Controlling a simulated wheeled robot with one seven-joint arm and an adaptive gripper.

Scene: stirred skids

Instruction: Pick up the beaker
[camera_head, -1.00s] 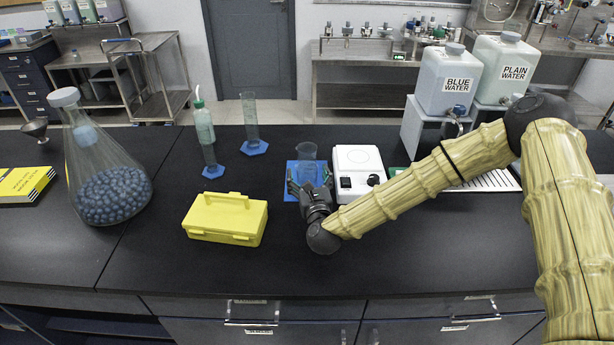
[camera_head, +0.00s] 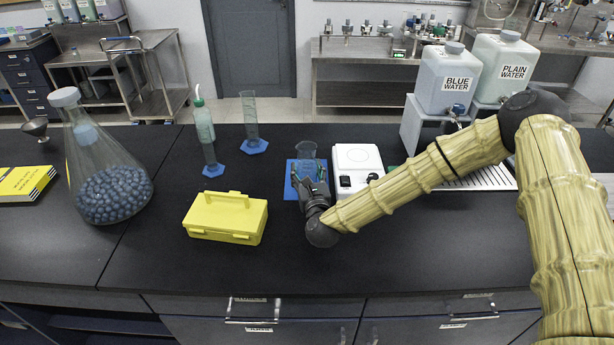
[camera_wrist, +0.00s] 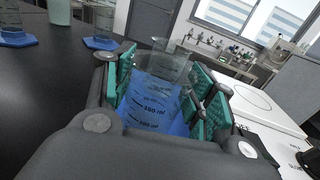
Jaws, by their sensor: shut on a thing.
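The beaker (camera_head: 306,153) is a clear glass vessel with dark volume markings, over a blue mat (camera_head: 290,183) on the black bench. In the wrist view the beaker (camera_wrist: 150,96) sits between the teal finger pads, tilted in the picture. My gripper (camera_head: 309,178) is at the beaker's near side, its fingers on either side of the glass and shut on it. It also fills the lower part of the wrist view (camera_wrist: 165,95). The gripper hides the beaker's lower part in the head view, so I cannot tell whether its base touches the mat.
A white hotplate (camera_head: 358,165) stands close at the right. A yellow box (camera_head: 225,220) is at the left front. Two cylinders on blue bases (camera_head: 254,147), a wash bottle (camera_head: 204,125) and a large flask (camera_head: 108,185) stand further left.

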